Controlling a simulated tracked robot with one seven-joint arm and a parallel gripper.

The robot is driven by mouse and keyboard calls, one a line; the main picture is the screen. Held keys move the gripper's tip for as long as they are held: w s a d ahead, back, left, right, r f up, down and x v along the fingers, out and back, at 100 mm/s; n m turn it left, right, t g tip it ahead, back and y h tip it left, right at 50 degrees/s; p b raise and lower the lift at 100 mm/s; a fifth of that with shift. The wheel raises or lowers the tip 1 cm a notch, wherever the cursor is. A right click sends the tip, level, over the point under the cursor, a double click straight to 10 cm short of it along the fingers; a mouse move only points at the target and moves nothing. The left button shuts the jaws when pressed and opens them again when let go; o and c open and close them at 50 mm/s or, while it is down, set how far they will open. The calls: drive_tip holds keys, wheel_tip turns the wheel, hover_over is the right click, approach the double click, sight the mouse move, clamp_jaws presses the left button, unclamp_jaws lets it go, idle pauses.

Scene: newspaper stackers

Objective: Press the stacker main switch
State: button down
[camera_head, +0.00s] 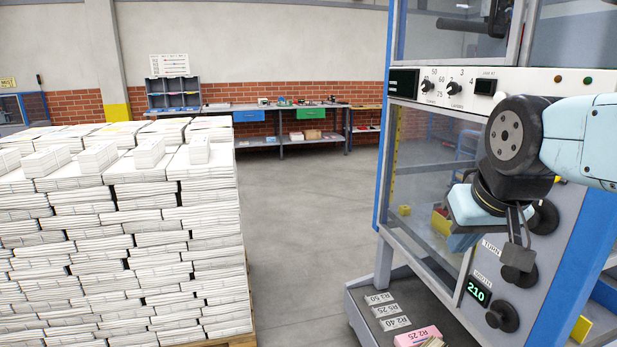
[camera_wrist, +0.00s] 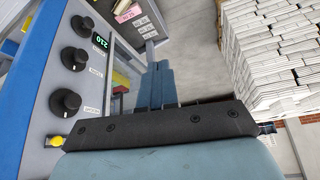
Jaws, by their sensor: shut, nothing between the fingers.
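The stacker is the blue and grey machine (camera_head: 383,150) at the right in the head view. Its upper white panel (camera_head: 543,77) carries two small dials, a black rectangular switch (camera_head: 485,87) under a small label, and an orange and a green lamp. No label that I can read marks a main switch. The lower side panel has black knobs (camera_head: 503,317), also in the wrist view (camera_wrist: 65,102), and a green "210" display (camera_head: 478,292). A small yellow part (camera_wrist: 57,141) shows at the wrist view's lower left. My gripper (camera_head: 518,252) is shut and empty, in front of the lower panel, hiding part of it.
Tall newspaper stacks (camera_head: 120,230) on a pallet fill the left. Grey floor (camera_head: 310,200) is free between. A workbench (camera_head: 320,106) stands at the back wall.

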drive_tip(key=w+d+r+m+g+h, duration=0.1)
drive_tip(key=w+d+r+m+h, duration=0.3)
drive_tip(key=w+d+r+m, duration=0.3)
drive_tip(key=w+d+r+m+g+h, duration=0.2)
drive_tip(key=w+d+r+m+h, duration=0.2)
drive_tip(key=w+d+r+m, duration=0.4)
drive_tip(key=w+d+r, duration=0.3)
drive_tip(key=w+r, duration=0.3)
drive_tip(key=w, duration=0.3)
drive_tip(key=shift+d+r+h, duration=0.15)
drive_tip(key=shift+d+h, duration=0.15)
drive_tip(key=s+a+f+x, duration=0.1)
drive_tip(key=a+f+x, duration=0.1)
drive_tip(key=x, duration=1.1)
